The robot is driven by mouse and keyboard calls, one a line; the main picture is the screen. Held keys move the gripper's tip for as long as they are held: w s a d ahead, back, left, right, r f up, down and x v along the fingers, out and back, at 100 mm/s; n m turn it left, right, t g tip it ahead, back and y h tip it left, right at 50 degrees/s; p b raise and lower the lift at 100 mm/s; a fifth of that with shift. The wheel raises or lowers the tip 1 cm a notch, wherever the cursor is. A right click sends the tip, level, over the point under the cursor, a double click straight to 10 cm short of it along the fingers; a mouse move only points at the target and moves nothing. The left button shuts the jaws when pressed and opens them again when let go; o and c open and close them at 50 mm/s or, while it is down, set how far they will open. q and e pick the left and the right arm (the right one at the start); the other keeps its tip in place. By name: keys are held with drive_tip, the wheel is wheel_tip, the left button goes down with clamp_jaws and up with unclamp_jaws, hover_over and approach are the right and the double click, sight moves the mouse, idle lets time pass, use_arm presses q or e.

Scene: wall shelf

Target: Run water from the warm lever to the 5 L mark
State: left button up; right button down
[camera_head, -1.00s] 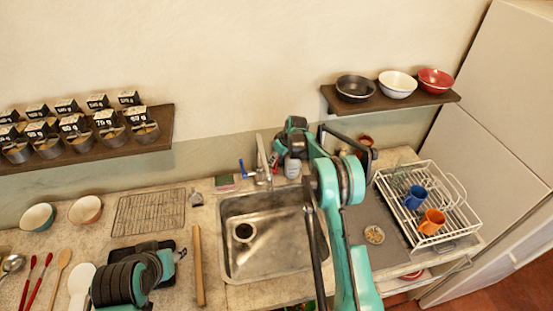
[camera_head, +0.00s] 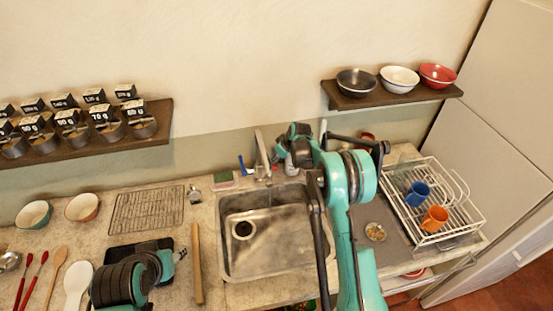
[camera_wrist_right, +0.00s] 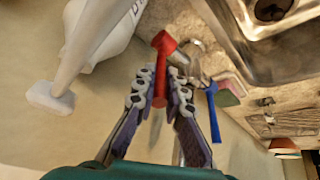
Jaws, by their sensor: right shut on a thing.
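The metal faucet (camera_head: 262,157) stands at the back of the steel sink (camera_head: 226,262), its blue lever (camera_head: 241,164) at its left side. In the right wrist view the red lever (camera_wrist_right: 159,88) lies between the fingers of my right gripper (camera_wrist_right: 161,80), which is shut on it. The blue lever also shows there (camera_wrist_right: 213,112), apart from the gripper. In the head view my right arm hides the red lever. My left gripper (camera_head: 177,257) is low over the counter, its fingers too small to judge. I cannot make out a 5 L mark or running water.
A white bottle (camera_wrist_right: 112,40) stands close beside the right gripper. A sponge (camera_head: 224,180) lies left of the faucet. A dish rack (camera_head: 455,226) with blue and orange cups is at right. A rolling pin (camera_head: 197,265) lies left of the sink.

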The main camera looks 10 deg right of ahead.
drive_tip(key=s+f+n+t+b, duration=0.1)
drive_tip(key=s+f+t+b, duration=0.2)
drive_tip(key=b, duration=1.2)
drive_tip(key=shift+s+f+t+y, duration=0.35)
drive_tip(key=shift+s+t, duration=0.8)
drive_tip(key=shift+t, duration=1.55)
drive_tip(key=c, duration=1.6)
unclamp_jaws()
drive_tip(key=v, duration=1.2)
drive_tip(key=shift+s, duration=0.1)
drive_tip(key=shift+f, duration=0.1)
